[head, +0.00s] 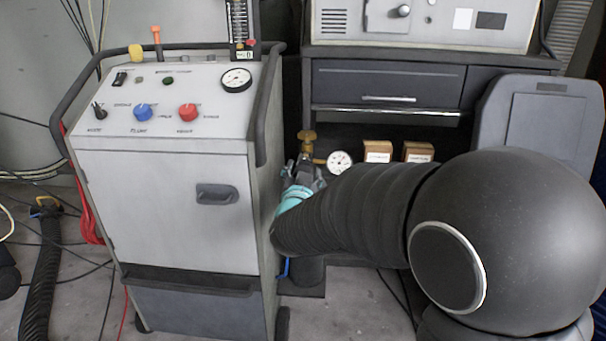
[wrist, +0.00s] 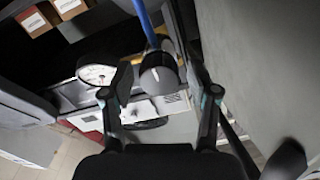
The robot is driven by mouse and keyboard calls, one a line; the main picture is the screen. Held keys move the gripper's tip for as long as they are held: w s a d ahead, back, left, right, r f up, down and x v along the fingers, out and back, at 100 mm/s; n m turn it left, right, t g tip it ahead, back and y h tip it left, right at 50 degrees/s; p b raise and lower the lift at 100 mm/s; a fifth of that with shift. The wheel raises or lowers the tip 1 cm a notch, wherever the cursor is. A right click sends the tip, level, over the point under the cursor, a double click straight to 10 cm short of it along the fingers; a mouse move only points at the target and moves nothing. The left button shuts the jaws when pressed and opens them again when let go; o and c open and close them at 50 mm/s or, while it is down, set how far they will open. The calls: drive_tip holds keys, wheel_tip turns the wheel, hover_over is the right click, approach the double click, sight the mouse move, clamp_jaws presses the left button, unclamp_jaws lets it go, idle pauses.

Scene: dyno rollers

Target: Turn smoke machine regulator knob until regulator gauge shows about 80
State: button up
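In the head view, the regulator gauge (head: 340,161) is a small white dial right of a brass fitting (head: 307,140), low between the machine and the cabinet. Its needle is too small to read. My gripper (head: 302,172) is close to the left of the gauge, partly hidden by my arm. In the wrist view, a dark rounded regulator knob (wrist: 158,79) sits between my two fingers (wrist: 158,72), with a blue hose (wrist: 144,20) beyond it. The fingers look open, one on each side; I cannot tell if they touch it. The gauge (wrist: 97,74) lies left of the left finger, seen at a slant.
The grey smoke machine cart (head: 165,190) with its panel of knobs stands left, close to my gripper. Two small boxes (head: 378,151) sit right of the gauge. A dark cabinet (head: 390,88) stands behind. Cables and a black hose (head: 42,270) lie on the floor at left.

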drive_tip(key=shift+s, duration=0.1)
drive_tip(key=s, duration=1.1)
drive_tip(key=shift+s+a, duration=0.2)
drive_tip(key=shift+s, duration=0.2)
